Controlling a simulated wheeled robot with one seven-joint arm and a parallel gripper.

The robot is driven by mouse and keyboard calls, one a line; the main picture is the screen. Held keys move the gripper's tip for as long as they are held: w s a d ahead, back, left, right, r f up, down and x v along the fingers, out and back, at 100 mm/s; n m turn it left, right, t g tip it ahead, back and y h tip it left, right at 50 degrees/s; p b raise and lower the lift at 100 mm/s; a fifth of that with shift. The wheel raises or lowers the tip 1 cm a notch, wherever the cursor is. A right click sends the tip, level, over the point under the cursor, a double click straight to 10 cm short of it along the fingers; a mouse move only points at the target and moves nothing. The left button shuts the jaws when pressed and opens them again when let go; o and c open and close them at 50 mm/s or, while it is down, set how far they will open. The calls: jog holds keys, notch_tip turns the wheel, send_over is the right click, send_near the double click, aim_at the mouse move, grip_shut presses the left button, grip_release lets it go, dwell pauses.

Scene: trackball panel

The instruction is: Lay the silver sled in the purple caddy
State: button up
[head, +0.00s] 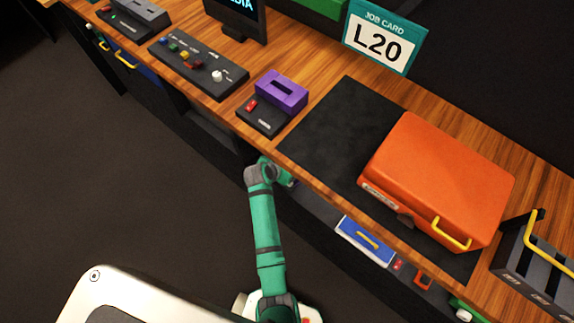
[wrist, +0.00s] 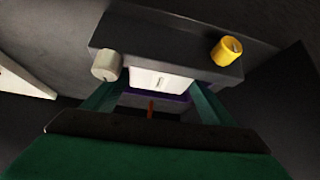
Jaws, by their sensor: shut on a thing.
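The purple caddy (head: 282,90) is most likely the purple box with a dark slot in its top, standing on a black base on the bench. My gripper (head: 290,181) is low at the bench's front side, below the caddy. In the wrist view its two green fingers (wrist: 157,88) stand either side of a pale plate with a small ridge, which looks like the silver sled (wrist: 160,79), and it is shut on it. A purple strip (wrist: 175,97) and a small orange-red bar (wrist: 150,109) show between the fingers. The head view hides the held thing.
An orange case (head: 440,180) lies on a dark mat (head: 330,125) right of the caddy. A panel with coloured knobs (head: 198,66) stands left. A blue drawer (head: 365,240) is below the bench edge. In the wrist view, a grey block carries a white knob (wrist: 107,65) and yellow knob (wrist: 227,50).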

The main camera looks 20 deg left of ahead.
jog(key=shift+f, duration=0.1)
jog(key=o, duration=1)
jog(key=v, duration=1.2)
jog(key=s+d+f+n+t+y, duration=0.1)
jog(key=s+d+n, duration=0.1)
jog(key=s+d, duration=0.45)
jog(key=s+d+n+t+y, duration=0.2)
jog(key=s+d, duration=0.1)
jog(key=d, duration=0.6)
jog(key=s+d+r+t, duration=0.1)
jog(key=s+r, duration=0.5)
jog(key=s+d+r+t, duration=0.1)
jog(key=s+r+t, duration=0.1)
jog(key=s+r, duration=0.4)
jog(key=s+d+r+m+t+h, duration=0.1)
jog(key=s+r+t, duration=0.1)
jog(key=s+r, duration=0.4)
jog(key=shift+s+r, duration=0.2)
jog(key=shift+s, duration=0.2)
